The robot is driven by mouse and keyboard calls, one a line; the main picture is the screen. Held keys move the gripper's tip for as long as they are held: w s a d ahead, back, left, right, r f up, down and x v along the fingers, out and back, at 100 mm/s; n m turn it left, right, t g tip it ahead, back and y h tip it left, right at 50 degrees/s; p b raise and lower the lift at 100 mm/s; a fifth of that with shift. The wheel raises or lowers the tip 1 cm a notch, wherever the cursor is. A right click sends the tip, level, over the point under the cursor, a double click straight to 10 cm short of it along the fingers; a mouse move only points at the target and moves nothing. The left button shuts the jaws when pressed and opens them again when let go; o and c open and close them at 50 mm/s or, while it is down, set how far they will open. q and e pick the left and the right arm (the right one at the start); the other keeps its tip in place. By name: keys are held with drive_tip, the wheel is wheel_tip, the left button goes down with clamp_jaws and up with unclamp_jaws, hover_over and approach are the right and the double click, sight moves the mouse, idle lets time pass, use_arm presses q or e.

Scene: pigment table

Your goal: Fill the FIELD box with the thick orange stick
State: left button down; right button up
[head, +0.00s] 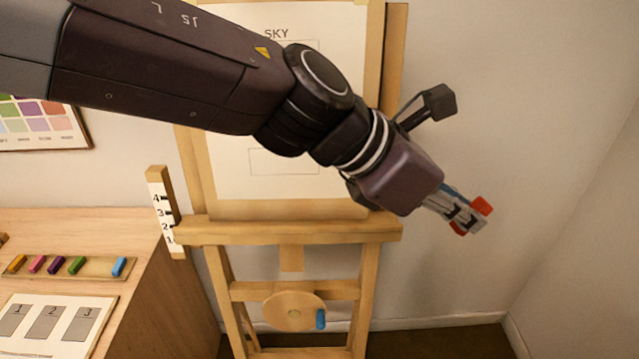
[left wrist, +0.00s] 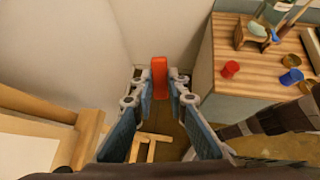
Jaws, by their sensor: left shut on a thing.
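My left gripper (head: 468,214) is shut on a red-orange stick (head: 482,206), held in the air to the right of the easel. In the left wrist view the stick (left wrist: 159,78) stands out between the fingertips of the gripper (left wrist: 160,82). The paper (head: 235,175) stands on the easel, with the word SKY at its top. An empty outlined box (head: 284,162) shows low on the paper, partly near my arm. My arm covers the middle of the paper, and no FIELD label can be read. My right gripper is not in view.
The easel ledge (head: 290,232) runs below the paper, with a numbered post (head: 160,212) at its left. A tray (head: 98,266) with several coloured sticks and a numbered card (head: 92,305) lie on the left table. Walls close in at right. Red cup (left wrist: 230,69) shows on a table.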

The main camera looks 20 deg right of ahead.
use_arm(q)
drive_tip(key=w+r+n+t+h, duration=0.1)
drive_tip(key=w+n+t, duration=0.2)
drive_tip(key=w+n, duration=0.15)
drive_tip(key=n+t+y+p, duration=0.4)
drive_tip(key=n+t+y, duration=0.3)
drive_tip(key=n+t, duration=0.6)
approach(317, 169)
drive_tip(key=shift+m+t, duration=0.6)
drive_tip(key=shift+m, duration=0.15)
drive_tip(key=shift+r+b+x, duration=0.2)
drive_tip(key=shift+b+x, duration=0.1)
drive_tip(key=shift+x, duration=0.9)
drive_tip(key=shift+r+b+x, duration=0.2)
drive_tip(key=shift+b+x, duration=0.05)
drive_tip(key=shift+x, duration=1)
drive_tip(key=shift+x, duration=0.8)
